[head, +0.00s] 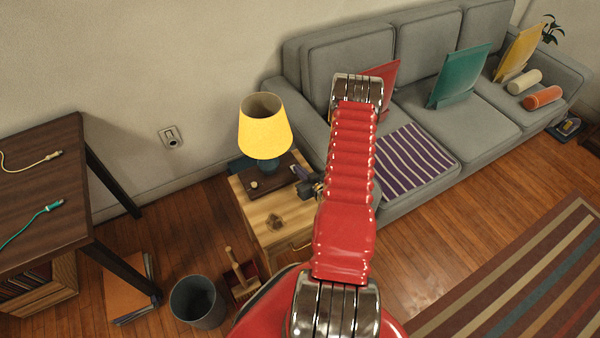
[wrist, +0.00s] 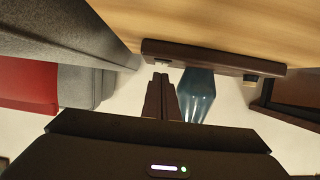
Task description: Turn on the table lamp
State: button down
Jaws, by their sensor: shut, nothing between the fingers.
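The table lamp (head: 265,125) has a yellow shade and a blue base (wrist: 198,90); I cannot tell whether it is lit. It stands at a dark board (head: 272,182) on a light wooden side table (head: 250,205). A small round knob (head: 254,184) sits on the board's left part in the head view. In the wrist view, the board (wrist: 205,58) carries a knob (wrist: 250,77) and a small pale part (wrist: 162,63). My gripper (head: 303,184) is beside the board's right end, partly hidden by my arm. Its shut, empty fingers (wrist: 161,78) point at the pale part; contact is unclear.
A grey sofa (head: 350,58) with cushions stands close on the right. A dark desk (head: 45,190) with cables is at left. A bin (head: 197,302) stands on the floor in front. A wall socket (head: 170,137) is behind. A small brown object (head: 276,221) lies on the side table.

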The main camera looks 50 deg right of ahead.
jog(key=shift+r, duration=0.35)
jog(key=shift+a+r, duration=0.1)
jog(key=shift+r, duration=0.85)
jog(key=f+v, duration=0.1)
jog(key=v, duration=0.9)
jog(key=shift+s+r, duration=0.2)
jog(key=shift+s, duration=0.3)
jog(key=shift+a, duration=0.1)
